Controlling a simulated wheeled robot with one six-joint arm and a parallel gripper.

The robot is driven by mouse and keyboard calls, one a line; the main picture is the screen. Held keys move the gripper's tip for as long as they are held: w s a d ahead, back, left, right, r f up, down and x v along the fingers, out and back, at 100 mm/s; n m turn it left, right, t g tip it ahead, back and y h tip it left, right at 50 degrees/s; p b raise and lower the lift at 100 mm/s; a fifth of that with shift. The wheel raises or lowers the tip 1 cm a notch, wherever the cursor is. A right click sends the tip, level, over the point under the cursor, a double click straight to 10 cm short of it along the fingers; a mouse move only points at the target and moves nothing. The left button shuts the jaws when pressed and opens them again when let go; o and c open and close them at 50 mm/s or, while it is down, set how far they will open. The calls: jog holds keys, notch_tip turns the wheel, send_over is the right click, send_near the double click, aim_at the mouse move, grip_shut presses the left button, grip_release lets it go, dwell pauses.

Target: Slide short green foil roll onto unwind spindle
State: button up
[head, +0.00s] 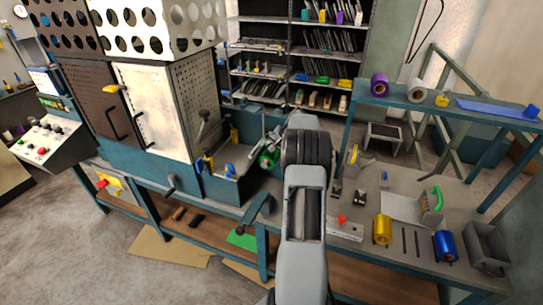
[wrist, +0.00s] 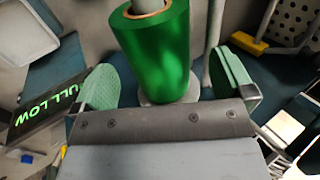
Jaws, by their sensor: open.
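A green foil roll (wrist: 158,50) stands in the wrist view with a pale core at its top end.
A gold roll (head: 382,230) and a blue roll (head: 446,245) stand on the bench at right. A purple roll (head: 379,85) and a silver roll (head: 416,90) sit on the raised shelf. The perforated machine cabinet (head: 155,105) is close on the left. A dark label plate (wrist: 45,100) is left of the gripper.

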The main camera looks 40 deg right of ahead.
jog(key=b+v, duration=0.1)
jog(key=v, duration=0.9)
jog(key=shift+s+r, duration=0.25)
jog(key=shift+r, duration=0.05)
jog(key=shift+d, duration=0.1)
jog(key=s+a+f+g, duration=0.2)
jog(key=s+a+f, duration=0.1)
jog(key=a+f, duration=0.15)
jog(key=s+a+r+n+h, duration=0.1)
jog(key=s+a+n, duration=0.3)
jog(key=a, duration=0.7)
jog(key=s+a+r+n+h, duration=0.1)
jog(key=s+a+n, duration=0.3)
jog(key=a, duration=0.8)
jog(key=s+a+r+n+t, duration=0.1)
jog(key=s+a+r+n, duration=0.1)
jog(key=s+a+n, duration=0.2)
jog(key=s+a, duration=0.3)
jog(key=a, duration=0.4)
jog(key=shift+a+h, duration=0.2)
jog(key=shift+h, duration=0.2)
